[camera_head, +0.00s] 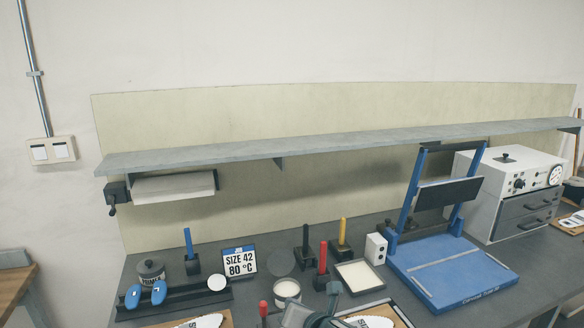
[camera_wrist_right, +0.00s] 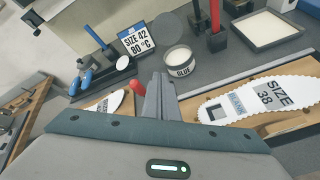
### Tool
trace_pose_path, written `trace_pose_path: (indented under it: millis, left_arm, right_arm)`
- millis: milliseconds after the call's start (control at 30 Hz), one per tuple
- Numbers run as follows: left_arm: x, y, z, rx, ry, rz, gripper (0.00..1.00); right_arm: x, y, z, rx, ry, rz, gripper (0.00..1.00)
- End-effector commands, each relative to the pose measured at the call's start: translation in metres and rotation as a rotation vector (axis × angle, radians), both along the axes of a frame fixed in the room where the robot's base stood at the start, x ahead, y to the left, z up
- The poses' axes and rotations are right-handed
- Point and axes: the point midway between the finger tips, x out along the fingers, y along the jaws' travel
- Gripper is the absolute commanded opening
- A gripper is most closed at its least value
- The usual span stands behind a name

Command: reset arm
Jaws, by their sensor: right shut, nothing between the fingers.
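My right gripper (camera_head: 333,289) shows at the bottom centre of the head view, over the front of the bench. In the right wrist view its fingers (camera_wrist_right: 160,88) are together with nothing between them. They are close to the glue pot (camera_wrist_right: 179,60) and a red handle (camera_wrist_right: 138,88), and seem apart from both. A white insole marked SIZE 38 (camera_wrist_right: 270,95) lies on a wooden board to the right of the fingers. My left gripper is not in view.
The bench holds a size sign (camera_head: 240,262), a glue pot (camera_head: 287,289), a white tray (camera_head: 359,275), a blue press (camera_head: 445,270) and a grey-white oven (camera_head: 510,170). Upright coloured handles stand between them. A shelf (camera_head: 350,139) with a paper roll (camera_head: 173,187) hangs above.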

Motion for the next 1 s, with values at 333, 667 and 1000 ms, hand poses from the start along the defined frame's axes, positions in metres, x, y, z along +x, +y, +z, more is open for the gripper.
trace_pose_path:
  millis: [333,667,1000]
  left_arm:
    - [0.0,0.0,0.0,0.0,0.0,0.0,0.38]
    - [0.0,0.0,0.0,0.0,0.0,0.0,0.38]
    - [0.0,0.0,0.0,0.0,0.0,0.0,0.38]
  right_arm:
    - [-0.081,-0.018,-0.066,0.526,0.355,-0.358,0.0]
    - [-0.162,-0.065,-0.125,0.947,0.633,-0.812,0.0]
    - [-0.269,-0.135,-0.182,1.302,0.796,-1.397,0.0]
